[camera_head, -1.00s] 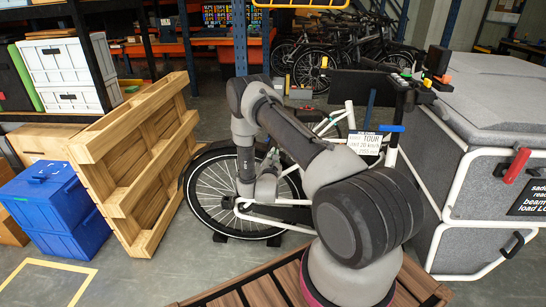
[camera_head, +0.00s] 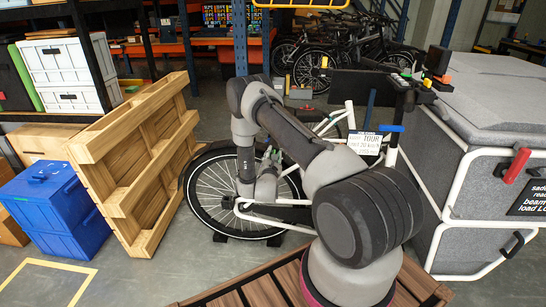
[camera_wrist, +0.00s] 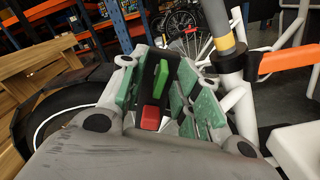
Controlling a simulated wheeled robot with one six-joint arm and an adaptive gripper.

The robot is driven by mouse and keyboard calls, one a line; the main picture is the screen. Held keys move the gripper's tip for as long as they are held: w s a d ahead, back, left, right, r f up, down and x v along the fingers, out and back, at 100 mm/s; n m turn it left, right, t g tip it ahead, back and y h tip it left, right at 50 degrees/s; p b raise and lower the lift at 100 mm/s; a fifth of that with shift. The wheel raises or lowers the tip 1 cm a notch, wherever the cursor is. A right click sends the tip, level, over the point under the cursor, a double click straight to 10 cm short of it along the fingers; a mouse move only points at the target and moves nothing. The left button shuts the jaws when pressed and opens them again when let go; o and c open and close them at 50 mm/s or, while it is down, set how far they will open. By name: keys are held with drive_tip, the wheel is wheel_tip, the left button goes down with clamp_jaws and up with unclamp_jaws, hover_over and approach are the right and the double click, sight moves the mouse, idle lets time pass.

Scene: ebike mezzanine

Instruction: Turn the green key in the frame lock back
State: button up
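In the wrist view, the green key (camera_wrist: 160,74) stands in the dark frame lock (camera_wrist: 149,80), with a red piece (camera_wrist: 152,116) at the lock's near end. My gripper (camera_wrist: 160,85) has its two green-padded fingers apart, one on each side of the lock and key. A gap shows between the key and both pads, so it holds nothing that I can see. In the head view, my gripper (camera_head: 268,165) is by the bike's rear wheel (camera_head: 212,190). The lock and key are too small or hidden to make out there.
The white bike frame (camera_wrist: 240,105) and an orange bar (camera_wrist: 288,60) are close on the right in the wrist view. A wooden pallet (camera_head: 150,165) leans left of the wheel. A grey cargo box (camera_head: 480,140) stands at right. A printed card (camera_head: 368,145) hangs on the bike.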

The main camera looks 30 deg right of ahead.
drive_tip(key=v, duration=0.8)
idle(0.4)
